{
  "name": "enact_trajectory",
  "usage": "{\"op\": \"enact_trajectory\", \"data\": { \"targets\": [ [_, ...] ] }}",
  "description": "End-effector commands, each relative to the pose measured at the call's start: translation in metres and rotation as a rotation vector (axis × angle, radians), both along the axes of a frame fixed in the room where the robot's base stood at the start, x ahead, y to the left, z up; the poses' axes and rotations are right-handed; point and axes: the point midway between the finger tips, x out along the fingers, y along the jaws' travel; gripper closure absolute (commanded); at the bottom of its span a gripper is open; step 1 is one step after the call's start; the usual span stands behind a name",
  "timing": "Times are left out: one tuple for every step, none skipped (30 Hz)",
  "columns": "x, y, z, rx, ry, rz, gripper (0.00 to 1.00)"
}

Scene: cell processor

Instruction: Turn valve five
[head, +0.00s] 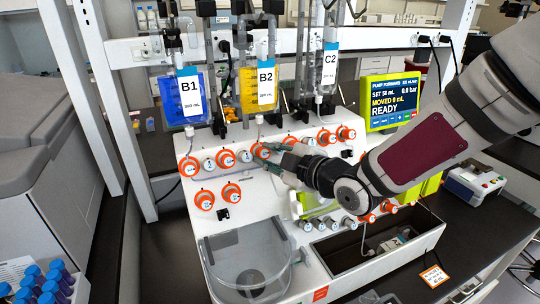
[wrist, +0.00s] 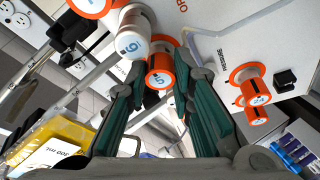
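Valve five, an orange-rimmed knob marked 5 (wrist: 158,79), shows in the wrist view between the ends of my fingers. My gripper (wrist: 160,92) is open, with one green-padded finger on each side of this knob. I cannot tell whether either finger touches it. In the head view my gripper (head: 270,158) reaches from the right to the upper row of knobs on the white sloped panel, and it partly hides the valve there.
A white knob (wrist: 130,46) sits close beside valve five, near my left finger. More orange-rimmed knobs (head: 189,166) line the panel. Bags B1 (head: 188,97), B2 (head: 259,88) and C2 (head: 329,72) hang above. A clear round vessel (head: 246,270) sits below. A green-framed screen (head: 390,100) reads READY.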

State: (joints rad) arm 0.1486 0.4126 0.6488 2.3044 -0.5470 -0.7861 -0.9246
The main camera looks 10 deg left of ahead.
Motion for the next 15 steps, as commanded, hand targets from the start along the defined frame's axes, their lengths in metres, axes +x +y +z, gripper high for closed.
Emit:
{"op": "enact_trajectory", "data": {
  "targets": [
    [0.0001,-0.0002,0.0,0.0,0.0,0.0,1.0],
    [0.0001,-0.0002,0.0,0.0,0.0,0.0,1.0],
    [0.0001,-0.0002,0.0,-0.001,-0.001,0.0,1.0],
    [0.0002,-0.0002,0.0,-0.001,-0.002,0.0,1.0],
    [0.0003,-0.0002,0.0,-0.003,-0.003,0.001,1.0],
    [0.0005,-0.0002,0.0,-0.008,-0.006,0.004,1.0],
    [0.0005,-0.0003,-0.0001,-0.011,-0.009,0.006,1.0],
    [0.0007,-0.0003,-0.0001,-0.017,-0.013,0.009,1.0],
    [0.0009,-0.0003,-0.0001,-0.026,-0.02,0.013,1.0],
    [0.0011,-0.0003,0.0002,-0.034,-0.027,0.017,1.0],
    [0.0014,-0.0003,0.0003,-0.044,-0.034,0.022,1.0],
    [0.0016,-0.0002,0.0003,-0.057,-0.046,0.03,1.0],
    [0.0017,-0.0002,0.0002,-0.07,-0.055,0.037,1.0],
    [0.002,-0.0004,0.0003,-0.084,-0.064,0.043,1.0],
    [0.0022,-0.0004,0.0004,-0.103,-0.08,0.053,1.0]
  ]
}}
